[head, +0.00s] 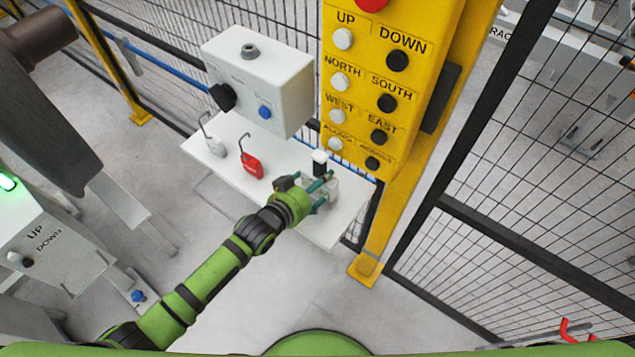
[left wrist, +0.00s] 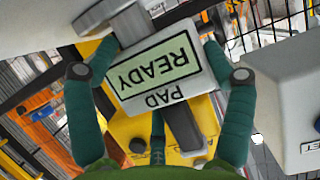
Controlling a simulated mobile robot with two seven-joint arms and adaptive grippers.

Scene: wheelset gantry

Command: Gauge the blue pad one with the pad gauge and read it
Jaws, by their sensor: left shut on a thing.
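The pad gauge (left wrist: 155,70) fills the middle of the left wrist view. I cannot make out the blue pad one in either view. My right gripper is not in view.
A red padlock (head: 251,166) and a grey padlock (head: 215,147) are on the shelf. A black item with a white top (head: 319,162) stands beside the gripper. A grey box (head: 262,80) and a yellow button panel (head: 365,85) rise behind. Mesh fence (head: 530,170) stands at right.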

